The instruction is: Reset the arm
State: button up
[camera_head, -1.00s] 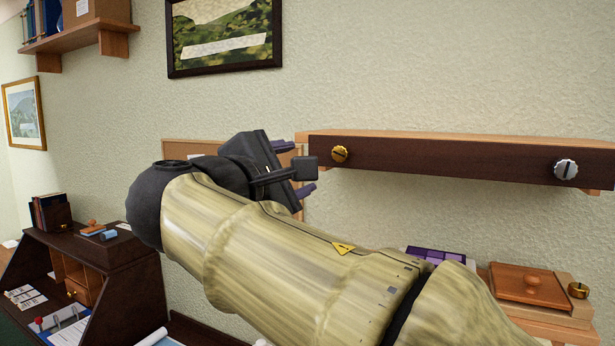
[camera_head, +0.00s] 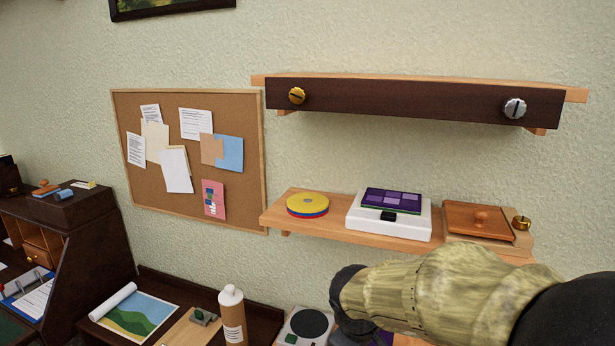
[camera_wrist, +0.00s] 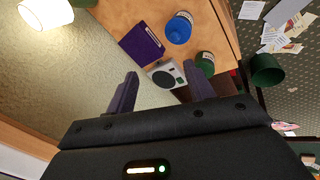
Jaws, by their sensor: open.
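Beyond the fingers, at a distance, lie a wooden surface, a small grey device with a round dial (camera_wrist: 165,75), a purple box (camera_wrist: 141,45) and a blue round container (camera_wrist: 179,28).
An upper shelf with a dark front (camera_head: 400,103) bears a gold and a silver knob. The lower shelf (camera_head: 276,213) holds discs (camera_head: 307,205), a white device (camera_head: 388,226) and a wooden box (camera_head: 480,222). A bottle (camera_head: 232,315) stands on the desk below. A corkboard (camera_head: 240,110) hangs left.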

jog(key=s+d+f+m+g+y, duration=0.1)
jog(key=s+d+f+m, duration=0.4)
jog(key=s+f+m, duration=0.3)
jog(key=shift+s+d+m+g+y, duration=0.15)
jog(key=shift+m+g+y, duration=0.15)
jog(key=shift+m+y, duration=0.1)
jog(key=shift+f, duration=0.1)
dwell(1.7)
